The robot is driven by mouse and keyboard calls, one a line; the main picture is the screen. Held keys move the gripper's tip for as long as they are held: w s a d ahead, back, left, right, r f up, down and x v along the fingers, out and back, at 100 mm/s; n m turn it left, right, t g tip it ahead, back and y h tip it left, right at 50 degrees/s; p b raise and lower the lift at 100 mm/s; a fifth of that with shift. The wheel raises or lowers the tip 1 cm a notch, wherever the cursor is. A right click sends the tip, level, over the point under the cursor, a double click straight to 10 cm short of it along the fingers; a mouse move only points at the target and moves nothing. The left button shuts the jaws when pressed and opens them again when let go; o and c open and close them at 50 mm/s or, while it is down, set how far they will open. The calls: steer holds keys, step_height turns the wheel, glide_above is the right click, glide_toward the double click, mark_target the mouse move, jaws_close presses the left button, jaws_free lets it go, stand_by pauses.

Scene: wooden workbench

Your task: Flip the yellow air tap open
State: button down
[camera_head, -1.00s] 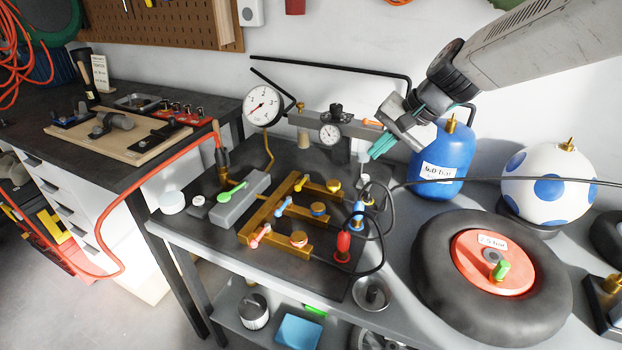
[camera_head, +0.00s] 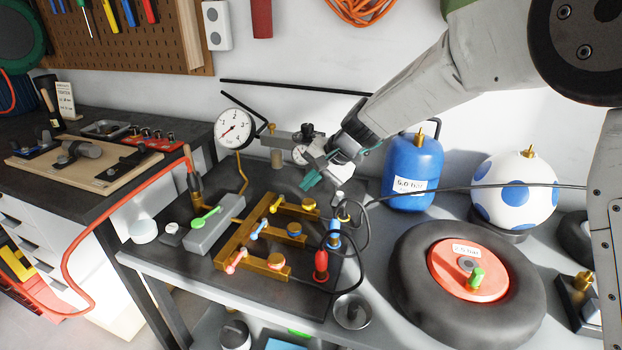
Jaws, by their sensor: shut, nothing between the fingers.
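The yellow air tap (camera_head: 276,205) sits on the rear branch of the brass manifold (camera_head: 232,244), on the dark board. Its small lever slants up to the right. A blue tap (camera_head: 258,231) and a pink tap (camera_head: 236,262) sit on the nearer branches.
A pressure gauge (camera_head: 235,128) stands behind a grey block with a green lever (camera_head: 206,217). Red (camera_head: 321,265) and blue (camera_head: 334,236) fittings and black hoses stand right of the manifold. A blue tank (camera_head: 412,170) and a tyre (camera_head: 415,295) are further right.

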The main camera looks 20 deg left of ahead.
mark_target(277, 204)
steer(key=x, duration=0.6)
steer(key=a+x, duration=0.1)
steer(key=x, duration=0.2)
steer(key=shift+r, duration=0.3)
steer(key=shift+a+f, duration=0.2)
steer(key=shift+a, duration=0.1)
steer(key=shift+d, duration=0.15)
